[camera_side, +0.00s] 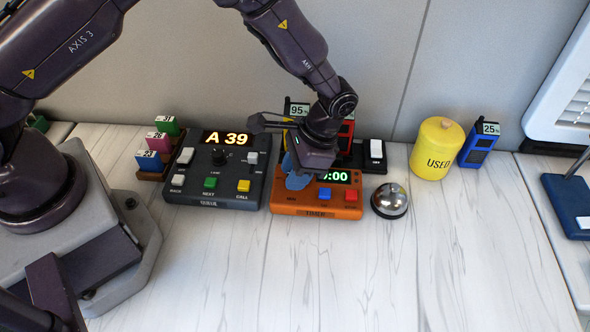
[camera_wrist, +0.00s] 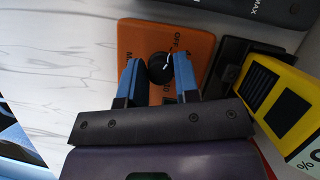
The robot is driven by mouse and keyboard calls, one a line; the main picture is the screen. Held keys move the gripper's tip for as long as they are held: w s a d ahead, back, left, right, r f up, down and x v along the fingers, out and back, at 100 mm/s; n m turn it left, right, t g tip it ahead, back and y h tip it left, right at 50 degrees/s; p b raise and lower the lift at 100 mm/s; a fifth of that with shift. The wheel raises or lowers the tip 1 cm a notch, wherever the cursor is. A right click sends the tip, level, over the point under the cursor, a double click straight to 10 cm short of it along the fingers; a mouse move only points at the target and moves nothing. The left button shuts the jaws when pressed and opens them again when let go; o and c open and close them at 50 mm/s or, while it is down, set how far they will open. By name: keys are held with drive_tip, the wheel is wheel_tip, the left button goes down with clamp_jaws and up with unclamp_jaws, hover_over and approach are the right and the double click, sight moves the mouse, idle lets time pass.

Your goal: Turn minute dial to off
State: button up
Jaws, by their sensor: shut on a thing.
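The orange timer box (camera_side: 338,211) stands on the counter, its green display (camera_side: 340,177) partly hidden by my gripper and showing "0:00" at its visible end. The black minute dial (camera_wrist: 160,68) shows in the wrist view, with a white pointer line toward its upper right and an "OFF" label printed close by. My gripper (camera_wrist: 158,70) has its blue fingers on either side of the dial, shut on it. In the side view my gripper (camera_side: 298,178) points down over the box's left part and hides the dial.
Left of the timer is a dark call panel (camera_side: 215,185) showing "A 39" with several buttons. A silver bell (camera_side: 389,201) stands close on the right, then a yellow "USED" canister (camera_side: 437,148). The yellow device (camera_wrist: 285,105) is close behind my gripper. The front counter is clear.

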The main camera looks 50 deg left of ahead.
drive_tip(key=shift+w+n, duration=0.1)
drive_tip(key=shift+n, duration=0.4)
drive_tip(key=o, duration=0.9)
drive_tip(key=shift+c, duration=0.2)
drive_tip(key=v, duration=1.3)
drive_tip(key=shift+a, duration=0.2)
